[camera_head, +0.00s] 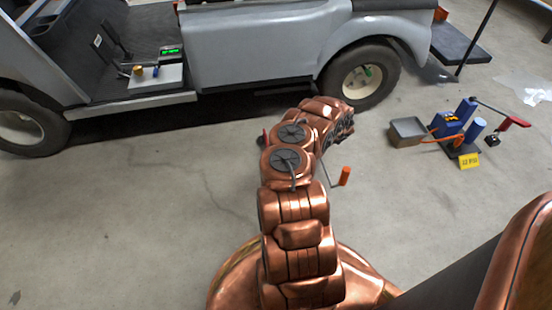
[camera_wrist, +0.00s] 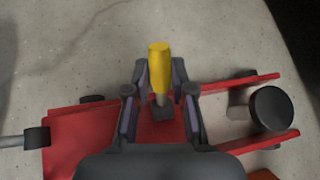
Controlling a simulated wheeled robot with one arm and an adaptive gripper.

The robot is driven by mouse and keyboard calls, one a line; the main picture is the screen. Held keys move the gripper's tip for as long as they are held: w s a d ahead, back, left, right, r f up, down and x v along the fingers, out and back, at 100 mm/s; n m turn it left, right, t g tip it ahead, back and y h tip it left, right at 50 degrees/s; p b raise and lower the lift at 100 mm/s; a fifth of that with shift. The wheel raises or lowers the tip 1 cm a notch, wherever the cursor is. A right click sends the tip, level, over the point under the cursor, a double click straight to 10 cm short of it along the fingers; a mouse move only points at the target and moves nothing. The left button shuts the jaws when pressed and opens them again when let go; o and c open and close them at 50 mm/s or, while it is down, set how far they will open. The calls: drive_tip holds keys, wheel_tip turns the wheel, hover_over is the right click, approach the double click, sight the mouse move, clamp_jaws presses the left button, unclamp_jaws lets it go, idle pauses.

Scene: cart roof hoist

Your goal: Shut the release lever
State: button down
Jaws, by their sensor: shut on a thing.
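The release lever (camera_wrist: 160,68) has a yellow grip on a short grey stem. It stands up from the red jack body (camera_wrist: 75,135) in the wrist view. My gripper (camera_wrist: 159,105) is around the lever's lower part, one finger on each side, and is shut on it. The exact contact is hard to see. In the head view my arm hides the lever, my gripper and most of the jack. Only an orange handle grip (camera_head: 345,175) and a small red part (camera_head: 265,137) show beside the arm.
A grey cart (camera_head: 265,50) stands behind my arm, with its wheel (camera_head: 362,78) close by. Floor on the left is clear.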

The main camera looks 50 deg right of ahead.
drive_tip(key=shift+s+a+f+t+y+b, duration=0.1)
drive_tip(key=shift+s+t+y+b, duration=0.15)
drive_tip(key=shift+b, duration=0.3)
drive_tip(key=c, duration=1)
unclamp_jaws()
drive_tip(key=shift+o, duration=0.2)
drive_tip(key=shift+d+r, duration=0.2)
drive_tip(key=shift+s+d+r, duration=0.25)
drive_tip(key=shift+d, duration=0.1)
drive_tip(key=v, duration=1.1)
drive_tip(key=shift+f, duration=0.2)
drive_tip(key=shift+s, duration=0.1)
drive_tip(key=shift+c, duration=0.3)
